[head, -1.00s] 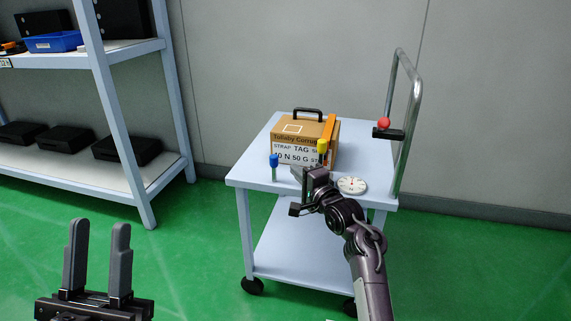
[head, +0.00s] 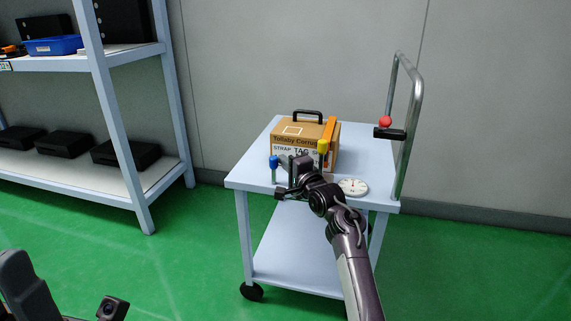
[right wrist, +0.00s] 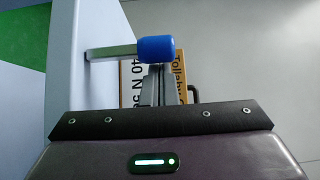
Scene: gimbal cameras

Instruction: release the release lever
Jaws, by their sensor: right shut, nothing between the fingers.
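A blue-capped lever (head: 274,163) stands at the front left of the trolley top. In the right wrist view its blue cap (right wrist: 156,49) sits on a metal stem. My right gripper (head: 284,161) is shut and empty, its fingertips right by the blue cap; touching or not, I cannot tell. A yellow-capped post (head: 323,147) stands by the box, and a red knob (head: 385,122) sits on a black bracket at the trolley handle. No label shows which is the release lever. My left gripper (head: 25,287) is partly in view at bottom left, away from the trolley.
A cardboard box (head: 297,138) with a black handle and orange strap stands on the trolley (head: 240,183). A round white dial (head: 353,187) lies at its front right. A shelf rack (head: 120,110) with black cases stands at left. The green floor between is clear.

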